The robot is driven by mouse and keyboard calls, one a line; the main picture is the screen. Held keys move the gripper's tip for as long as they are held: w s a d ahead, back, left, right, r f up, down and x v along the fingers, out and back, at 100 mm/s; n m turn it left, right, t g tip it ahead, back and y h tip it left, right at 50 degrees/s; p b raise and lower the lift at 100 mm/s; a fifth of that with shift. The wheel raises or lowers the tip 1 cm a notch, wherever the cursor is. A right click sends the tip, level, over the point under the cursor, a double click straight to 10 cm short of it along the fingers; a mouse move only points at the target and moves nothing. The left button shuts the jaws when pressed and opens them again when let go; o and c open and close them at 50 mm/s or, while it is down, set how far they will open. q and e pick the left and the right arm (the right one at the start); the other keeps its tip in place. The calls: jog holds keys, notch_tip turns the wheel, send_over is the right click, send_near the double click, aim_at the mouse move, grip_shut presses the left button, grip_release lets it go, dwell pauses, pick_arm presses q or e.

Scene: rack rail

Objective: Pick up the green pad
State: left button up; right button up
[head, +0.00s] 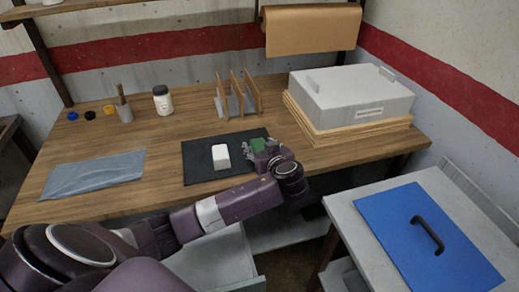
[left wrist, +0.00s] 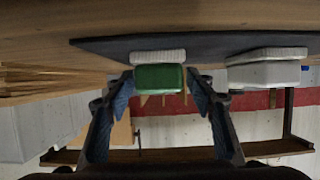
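The green pad (head: 258,145) lies at the right part of the dark mat (head: 199,171) on the wooden table. In the left wrist view, which looks upside down, the green pad (left wrist: 159,78) has a pale layer against the mat. My left gripper (head: 264,154) is low over the mat's right edge and partly hides the pad. In the left wrist view its two fingers (left wrist: 160,92) stand apart, one on each side of the green pad, with gaps showing. My right gripper is in neither view.
A white block (head: 221,156) lies on the mat left of the green pad. A wooden rack (head: 237,94), a white jar (head: 162,101) and a grey box (head: 350,95) stand farther back. A grey-blue cloth (head: 93,174) lies left. A blue board (head: 425,235) with a black handle is at right.

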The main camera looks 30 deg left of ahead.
pick_arm(q)
jog(key=c, duration=1)
jog(key=shift+c, duration=0.2)
